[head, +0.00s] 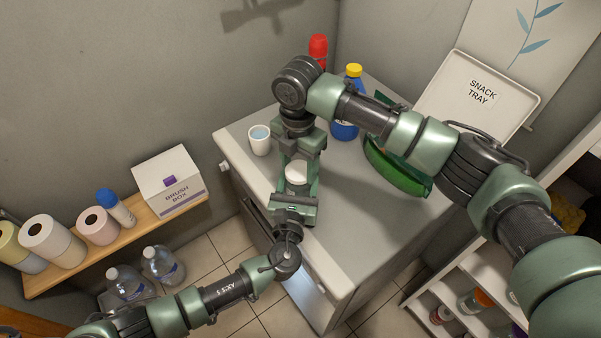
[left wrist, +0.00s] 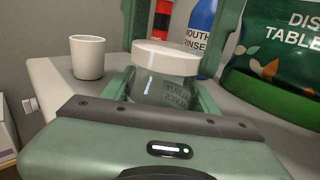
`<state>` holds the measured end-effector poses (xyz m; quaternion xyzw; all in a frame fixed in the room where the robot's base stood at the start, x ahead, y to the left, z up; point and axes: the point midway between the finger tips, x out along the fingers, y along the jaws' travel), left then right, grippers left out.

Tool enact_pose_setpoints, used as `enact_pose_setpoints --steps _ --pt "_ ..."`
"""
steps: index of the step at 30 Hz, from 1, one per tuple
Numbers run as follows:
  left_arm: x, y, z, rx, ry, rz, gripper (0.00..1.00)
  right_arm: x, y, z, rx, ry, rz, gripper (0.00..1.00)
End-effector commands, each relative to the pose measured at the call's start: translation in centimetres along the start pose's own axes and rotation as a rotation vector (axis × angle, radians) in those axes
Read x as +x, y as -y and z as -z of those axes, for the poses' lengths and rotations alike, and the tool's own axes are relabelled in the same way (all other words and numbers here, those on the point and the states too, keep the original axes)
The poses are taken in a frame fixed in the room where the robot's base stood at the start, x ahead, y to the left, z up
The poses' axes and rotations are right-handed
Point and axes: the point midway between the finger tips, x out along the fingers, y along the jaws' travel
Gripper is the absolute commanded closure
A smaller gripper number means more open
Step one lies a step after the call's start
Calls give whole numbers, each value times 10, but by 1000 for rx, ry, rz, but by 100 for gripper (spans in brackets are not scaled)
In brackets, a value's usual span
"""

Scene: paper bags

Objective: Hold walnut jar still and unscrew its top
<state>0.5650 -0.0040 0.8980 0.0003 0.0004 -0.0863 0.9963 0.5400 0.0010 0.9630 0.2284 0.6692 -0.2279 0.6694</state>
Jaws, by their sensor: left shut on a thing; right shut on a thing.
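The walnut jar (left wrist: 162,88) is a clear glass jar with a white top (left wrist: 165,56); the lettering on the glass is hard to read. It stands upright on the grey counter, and only its white top (head: 296,172) shows clearly in the head view. My left gripper (head: 297,187) reaches in from the front and is shut on the jar's glass body, one finger on each side. My right gripper (head: 298,156) comes down from above and is shut on the white top. The top sits on the jar, seemingly level; whether it has turned cannot be told.
A white cup (head: 260,140) stands left of the jar on the counter (head: 375,235). A snack tray (head: 450,100) leans at the back. The counter's front right is clear.

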Motion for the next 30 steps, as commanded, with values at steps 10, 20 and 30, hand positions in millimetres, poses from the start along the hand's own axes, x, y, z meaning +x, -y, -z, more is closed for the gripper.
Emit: enact_pose_setpoints --steps 10,20,30 --pt "-1 1 1 0 -2 2 100 0 0 0 -239 0 -1 92" --pt "-1 1 1 0 -2 2 100 -6 0 0 -237 -1 -1 92" --pt "0 0 1 0 -2 1 100 -17 0 0 -237 0 -2 92"
